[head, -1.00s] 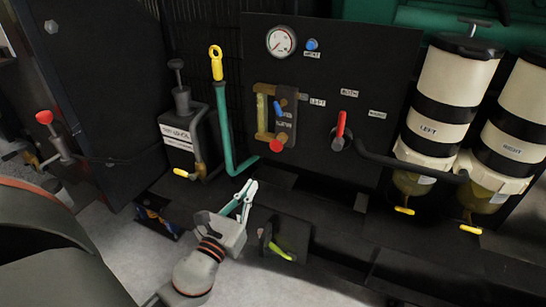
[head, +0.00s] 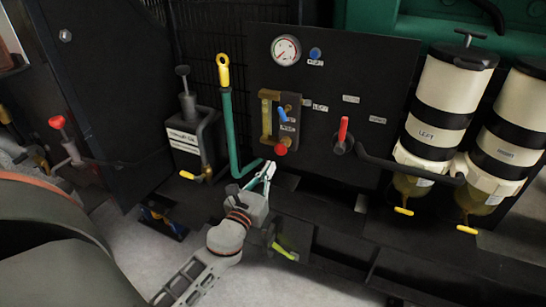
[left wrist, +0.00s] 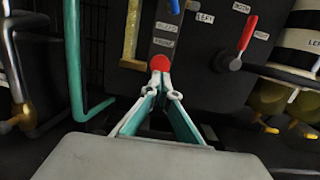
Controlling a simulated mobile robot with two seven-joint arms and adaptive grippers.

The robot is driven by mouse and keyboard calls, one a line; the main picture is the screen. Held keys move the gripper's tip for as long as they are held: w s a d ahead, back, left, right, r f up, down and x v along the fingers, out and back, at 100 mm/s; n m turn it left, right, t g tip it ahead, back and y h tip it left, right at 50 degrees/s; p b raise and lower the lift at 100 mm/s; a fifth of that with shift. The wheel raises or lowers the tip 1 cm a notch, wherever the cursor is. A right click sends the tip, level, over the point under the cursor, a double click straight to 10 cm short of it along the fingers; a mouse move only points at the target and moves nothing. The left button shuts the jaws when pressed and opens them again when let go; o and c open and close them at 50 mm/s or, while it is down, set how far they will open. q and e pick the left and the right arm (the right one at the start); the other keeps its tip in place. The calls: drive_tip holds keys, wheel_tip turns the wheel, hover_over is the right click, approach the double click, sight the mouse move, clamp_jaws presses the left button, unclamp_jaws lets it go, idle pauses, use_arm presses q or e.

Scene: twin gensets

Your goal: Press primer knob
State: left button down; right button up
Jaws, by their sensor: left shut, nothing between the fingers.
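A small round red knob (head: 281,149) sits at the bottom of a dark block on the black panel, below small labels too blurred to read surely. It also shows in the left wrist view (left wrist: 160,63), straight ahead of the fingertips. My left gripper (head: 269,166) is shut and empty, just below and left of the red knob in the head view. In the left wrist view its closed tips (left wrist: 160,79) overlap the knob's lower edge; I cannot tell whether they touch it. My right gripper is not in view.
A blue lever (head: 283,116) is just above the knob. A red-handled valve (head: 343,130) is to its right. A teal pipe (head: 229,130) with a yellow ring runs close on the left. A gauge (head: 286,50) is above; the LEFT filter (head: 432,135) is at right.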

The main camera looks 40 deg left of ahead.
sight(279, 152)
use_arm(q)
drive_tip(key=x, duration=0.5)
drive_tip(key=shift+w, duration=0.25)
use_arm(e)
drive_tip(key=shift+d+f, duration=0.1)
use_arm(q)
drive_tip(key=shift+x, duration=1.3)
drive_tip(key=shift+f, duration=0.15)
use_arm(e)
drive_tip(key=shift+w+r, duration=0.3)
use_arm(q)
drive_tip(key=shift+a, duration=0.1)
